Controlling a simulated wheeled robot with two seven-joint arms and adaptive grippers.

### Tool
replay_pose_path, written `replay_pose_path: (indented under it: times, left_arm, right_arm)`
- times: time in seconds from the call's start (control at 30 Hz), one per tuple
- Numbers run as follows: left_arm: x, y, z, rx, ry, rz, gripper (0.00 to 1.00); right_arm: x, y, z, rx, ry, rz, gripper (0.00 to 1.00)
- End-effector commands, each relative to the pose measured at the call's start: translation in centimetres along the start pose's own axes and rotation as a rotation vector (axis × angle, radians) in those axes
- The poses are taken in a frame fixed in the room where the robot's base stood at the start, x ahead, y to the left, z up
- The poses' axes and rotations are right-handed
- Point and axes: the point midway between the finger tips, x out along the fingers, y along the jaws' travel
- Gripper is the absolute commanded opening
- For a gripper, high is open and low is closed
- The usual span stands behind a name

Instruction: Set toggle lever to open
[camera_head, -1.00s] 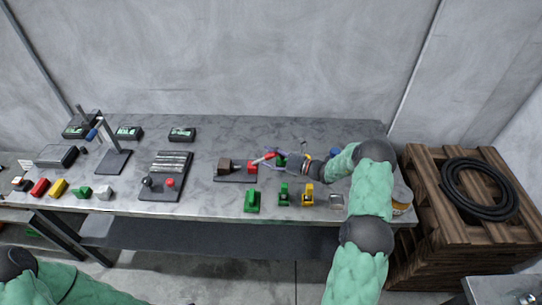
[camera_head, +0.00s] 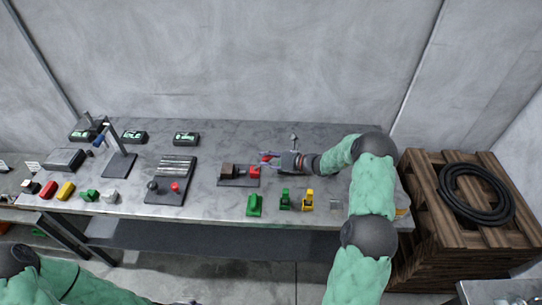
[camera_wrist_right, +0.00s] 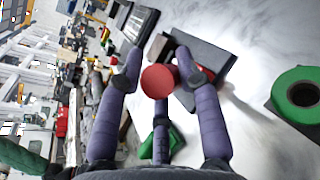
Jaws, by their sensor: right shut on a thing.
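A dark base plate (camera_head: 232,182) on the bench carries a brown block (camera_head: 228,171) and a red block (camera_head: 254,172). A red lever end (camera_head: 266,160) shows just above and right of the red block. My right gripper (camera_head: 268,163) reaches in from the right and is shut on the red lever end. In the right wrist view a round red end (camera_wrist_right: 158,81) lies between the purple fingers, with the dark plate behind it. The lever's lower part is hidden by the gripper. My left arm shows at the lower left, but its gripper is out of view.
A green part (camera_head: 254,205), a second green part (camera_head: 285,199) and a yellow part (camera_head: 307,200) stand near the bench's front edge. A post with a blue-tipped lever (camera_head: 100,134) and a plate with a red knob (camera_head: 175,187) stand further left.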

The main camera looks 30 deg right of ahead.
Motion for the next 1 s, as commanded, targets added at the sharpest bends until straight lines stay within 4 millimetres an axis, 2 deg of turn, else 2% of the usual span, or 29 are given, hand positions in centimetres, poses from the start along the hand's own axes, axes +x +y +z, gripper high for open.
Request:
replay_pose_path:
  times: [0.03,0.3,0.7,1.0]
  left_arm:
    - [-1.1,0.4,0.0,0.0,0.0,0.0,0.55]
    - [-4.2,1.5,0.1,0.0,0.0,0.0,0.55]
    - [-8.4,3.0,0.3,0.0,0.0,0.0,0.55]
    - [-10.3,3.7,0.4,0.0,0.0,0.0,0.55]
  right_arm:
    - [0.1,0.5,1.1,-0.022,0.035,-0.019,0.0]
    - [1.9,1.9,2.2,-0.117,0.246,-0.124,0.0]
    - [4.0,3.0,2.7,-0.207,0.454,-0.229,0.0]
    - [4.8,3.2,2.6,-0.24,0.529,-0.269,0.0]
